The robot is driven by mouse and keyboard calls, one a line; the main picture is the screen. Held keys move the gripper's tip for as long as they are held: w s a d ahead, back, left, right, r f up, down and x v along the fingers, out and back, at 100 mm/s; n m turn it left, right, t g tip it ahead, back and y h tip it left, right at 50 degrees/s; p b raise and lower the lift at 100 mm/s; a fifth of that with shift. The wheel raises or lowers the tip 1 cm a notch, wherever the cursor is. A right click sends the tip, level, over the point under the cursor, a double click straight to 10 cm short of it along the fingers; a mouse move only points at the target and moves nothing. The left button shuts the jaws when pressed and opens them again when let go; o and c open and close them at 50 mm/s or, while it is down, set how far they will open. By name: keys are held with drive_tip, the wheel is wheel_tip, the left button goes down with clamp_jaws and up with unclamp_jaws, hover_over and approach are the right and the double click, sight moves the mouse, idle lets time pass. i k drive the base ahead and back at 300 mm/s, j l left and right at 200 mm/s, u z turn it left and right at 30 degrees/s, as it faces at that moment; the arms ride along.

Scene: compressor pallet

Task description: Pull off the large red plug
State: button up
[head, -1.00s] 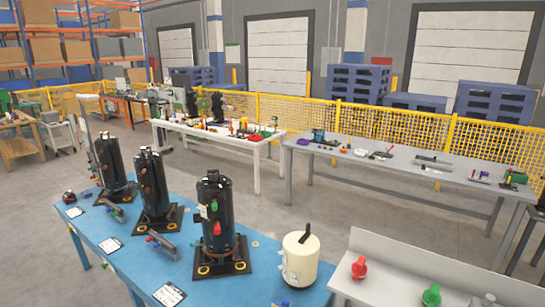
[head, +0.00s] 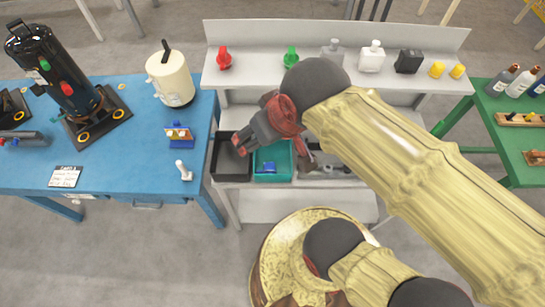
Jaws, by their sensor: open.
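A black compressor (head: 50,62) stands upright on a dark base plate on the blue table at the left. A red plug (head: 67,88) sticks out of its front side, low on the body. A smaller green plug (head: 44,65) sits higher up. My gripper (head: 238,146) is open and empty, above the black bin in the middle of the picture, well to the right of the compressor and apart from it. My arm comes in from the lower right and hides part of the shelf bench.
A cream canister (head: 170,77) stands on the blue table (head: 120,150) right of the compressor. A grey shelf bench (head: 250,85) carries a red knob (head: 224,57), a green knob (head: 290,57) and bottles. A black bin (head: 229,166) and a teal bin (head: 285,165) sit lower.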

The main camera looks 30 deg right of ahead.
sight(67, 90)
drive_tip(key=i+j, duration=0.15)
drive_tip(key=j, duration=0.25)
drive_tip(key=i+j, duration=0.1)
drive_tip(key=j, duration=0.3)
drive_tip(key=i+j, duration=0.15)
drive_tip(key=j, duration=0.25)
drive_tip(key=i+j, duration=0.1)
drive_tip(key=j, duration=0.3)
drive_tip(key=i+j, duration=0.15)
drive_tip(key=j, duration=0.2)
drive_tip(key=i+j, duration=0.1)
drive_tip(key=j, duration=0.3)
drive_tip(key=i+j, duration=0.15)
drive_tip(key=j, duration=0.25)
drive_tip(key=i+j, duration=0.1)
drive_tip(key=j, duration=0.3)
